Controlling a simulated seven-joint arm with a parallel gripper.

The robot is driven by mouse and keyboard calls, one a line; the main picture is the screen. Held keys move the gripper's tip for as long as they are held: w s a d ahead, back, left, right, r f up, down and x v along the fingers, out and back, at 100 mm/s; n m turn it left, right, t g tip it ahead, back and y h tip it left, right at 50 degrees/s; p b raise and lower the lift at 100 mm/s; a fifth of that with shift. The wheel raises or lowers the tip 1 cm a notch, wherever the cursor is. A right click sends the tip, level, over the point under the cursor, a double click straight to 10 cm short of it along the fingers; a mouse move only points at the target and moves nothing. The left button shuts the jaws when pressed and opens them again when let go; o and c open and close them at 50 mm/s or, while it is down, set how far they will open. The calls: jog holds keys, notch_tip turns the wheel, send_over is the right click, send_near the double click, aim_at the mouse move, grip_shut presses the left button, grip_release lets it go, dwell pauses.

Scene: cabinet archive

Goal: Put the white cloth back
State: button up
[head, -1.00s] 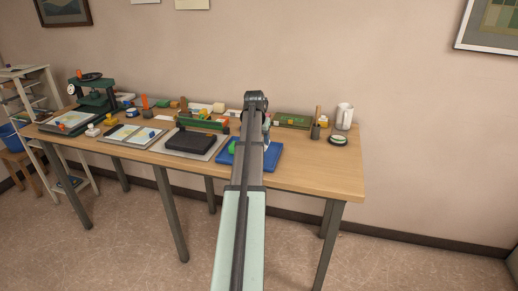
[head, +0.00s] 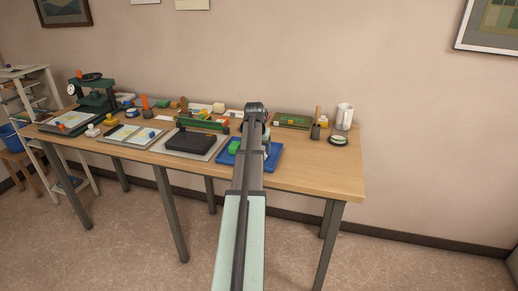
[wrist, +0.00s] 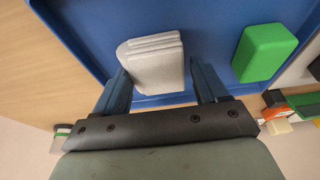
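The white cloth (wrist: 154,62), a folded pale pad, lies on the blue tray (wrist: 90,30) in the wrist view. My gripper (wrist: 162,72) is open over the tray, with its two dark blue fingers on either side of the cloth's near end. The left finger overlaps the cloth's left edge in the picture, and a gap shows before the right finger. In the head view the tray (head: 274,161) stands at the right part of the table, and my arm hides the cloth.
A green block (wrist: 264,52) lies on the tray to the right of the cloth. A black pad (head: 190,144) on a grey plate stands left of the tray. A white mug (head: 344,117) and a small round dish (head: 338,139) are to the right. The table's front right is clear.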

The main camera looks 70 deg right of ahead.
jog(key=shift+o, duration=0.9)
jog(key=shift+r, duration=0.15)
jog(key=v, duration=1.2)
